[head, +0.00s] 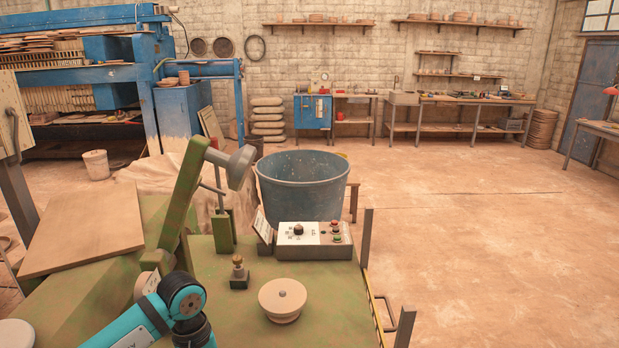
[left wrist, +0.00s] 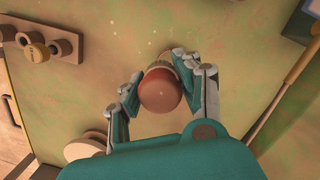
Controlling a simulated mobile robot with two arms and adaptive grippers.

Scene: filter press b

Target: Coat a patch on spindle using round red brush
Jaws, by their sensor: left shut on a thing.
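In the left wrist view my left gripper (left wrist: 161,78) is shut on a rounded reddish-brown thing with a pale collar, which looks like the round red brush (left wrist: 161,95). Its far end is hidden, so I cannot tell whether it touches the green surface beyond. In the head view my left arm enters at the bottom left, and its gripper and the brush do not show. I cannot tell for sure which part is the spindle. My right gripper is not in view.
The green bench (head: 335,318) holds a control box (head: 315,241), a small brass-topped fitting (head: 239,273) and a tilted green arm (head: 180,195). A blue tub (head: 302,188) stands behind. The floor on the right is clear.

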